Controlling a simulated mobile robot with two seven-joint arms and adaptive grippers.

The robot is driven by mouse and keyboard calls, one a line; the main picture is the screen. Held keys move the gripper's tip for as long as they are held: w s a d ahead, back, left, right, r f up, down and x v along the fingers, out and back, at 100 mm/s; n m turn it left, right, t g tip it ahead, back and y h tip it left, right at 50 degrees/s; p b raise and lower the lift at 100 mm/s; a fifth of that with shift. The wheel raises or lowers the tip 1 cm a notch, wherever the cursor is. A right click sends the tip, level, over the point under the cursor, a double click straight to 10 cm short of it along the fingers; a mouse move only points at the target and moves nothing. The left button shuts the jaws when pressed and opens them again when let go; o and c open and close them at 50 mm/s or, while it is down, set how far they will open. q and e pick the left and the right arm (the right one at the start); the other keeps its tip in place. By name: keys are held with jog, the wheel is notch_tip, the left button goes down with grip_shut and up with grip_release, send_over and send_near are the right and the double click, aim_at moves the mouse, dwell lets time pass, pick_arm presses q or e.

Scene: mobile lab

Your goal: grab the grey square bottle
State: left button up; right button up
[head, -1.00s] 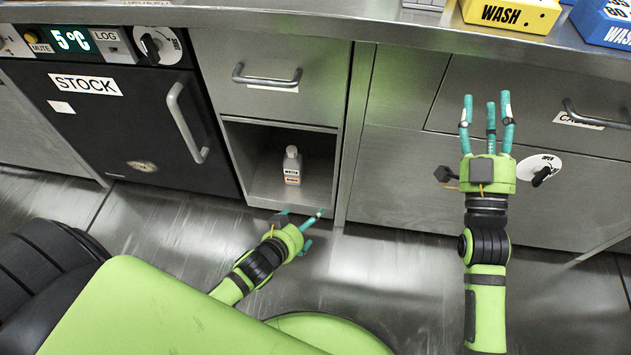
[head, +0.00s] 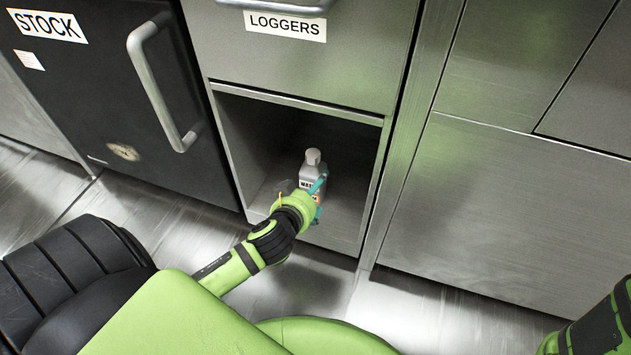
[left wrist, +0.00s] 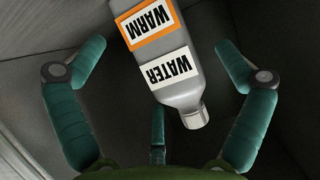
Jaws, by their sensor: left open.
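The grey square bottle (head: 312,163) stands upright in the open cubby below the drawer labelled LOGGERS. In the left wrist view the bottle (left wrist: 190,95) appears upside down, with labels reading WATER and WARM. My left gripper (head: 318,190) is inside the cubby's opening, in front of the bottle, and partly hides its lower part. In the left wrist view the teal fingers of my left gripper (left wrist: 155,75) are spread open, with the bottle between and beyond them. My right gripper is out of view; only part of its arm shows at the lower right.
The cubby's left wall (head: 232,150) and right wall (head: 378,185) stand close on either side. A black STOCK door (head: 110,90) with a handle is to the left. The LOGGERS drawer (head: 300,60) is above. Bare metal floor (head: 320,285) lies in front.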

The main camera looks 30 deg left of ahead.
pick_arm(q)
jog(key=b+x, duration=0.1)
jog(key=x, duration=0.1)
jog(key=b+x, duration=0.2)
jog(key=shift+w+d+f+b, duration=0.1)
jog(key=shift+w+f+b, duration=0.1)
jog(key=shift+w+b, duration=0.15)
jog(key=shift+w+r, duration=0.1)
jog(key=shift+c, duration=0.4)
jog(key=c, duration=1.3)
